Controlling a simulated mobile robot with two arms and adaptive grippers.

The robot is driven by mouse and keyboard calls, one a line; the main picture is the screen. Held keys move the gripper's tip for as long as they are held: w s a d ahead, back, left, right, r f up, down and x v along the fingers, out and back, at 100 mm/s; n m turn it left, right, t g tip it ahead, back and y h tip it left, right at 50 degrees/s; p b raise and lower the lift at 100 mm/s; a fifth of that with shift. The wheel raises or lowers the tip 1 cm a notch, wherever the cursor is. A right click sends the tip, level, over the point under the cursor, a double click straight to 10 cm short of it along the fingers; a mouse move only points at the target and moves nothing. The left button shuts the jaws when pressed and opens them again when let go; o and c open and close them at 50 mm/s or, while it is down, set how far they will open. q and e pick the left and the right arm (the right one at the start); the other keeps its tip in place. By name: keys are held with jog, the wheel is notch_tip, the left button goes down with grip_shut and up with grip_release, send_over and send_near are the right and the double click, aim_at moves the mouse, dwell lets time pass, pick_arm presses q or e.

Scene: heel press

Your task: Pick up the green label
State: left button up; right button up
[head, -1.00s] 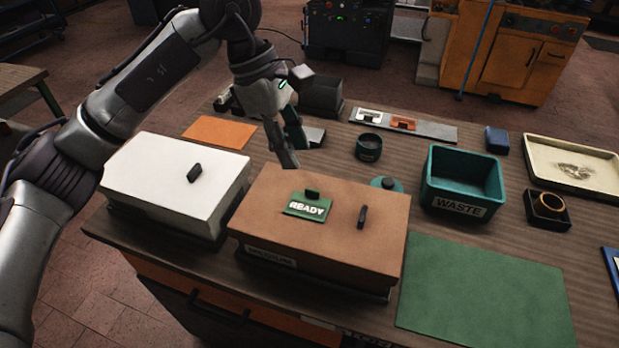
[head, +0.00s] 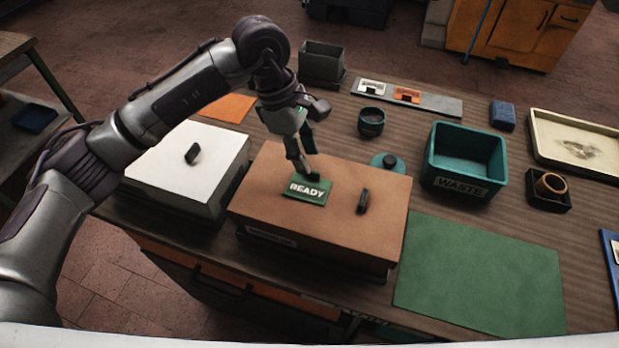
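The green label (head: 305,190) reads READY and lies flat on top of the brown box (head: 255,195). A small dark knob (head: 314,176) stands at the label's back edge. My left gripper (head: 308,165) points down at this knob from behind, its fingers parted. The near fingertip is beside the knob and seems to touch or nearly touch it. The far finger is partly hidden, so I cannot tell whether the knob is between them. My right gripper is out of view.
A white box (head: 185,150) stands left of the brown box, which has a second dark knob (head: 363,200). The teal WASTE bin (head: 465,165), a dark round cup (head: 371,121) and a cream tray (head: 545,150) stand right. The green mat (head: 480,275) is bare.

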aim_at(313, 171)
pick_arm(q)
jog(key=p+x, duration=0.1)
jog(key=x, duration=0.2)
jog(key=shift+s+d+f, duration=0.1)
jog(key=shift+s+d, duration=0.05)
jog(key=shift+f, duration=0.25)
grip_shut()
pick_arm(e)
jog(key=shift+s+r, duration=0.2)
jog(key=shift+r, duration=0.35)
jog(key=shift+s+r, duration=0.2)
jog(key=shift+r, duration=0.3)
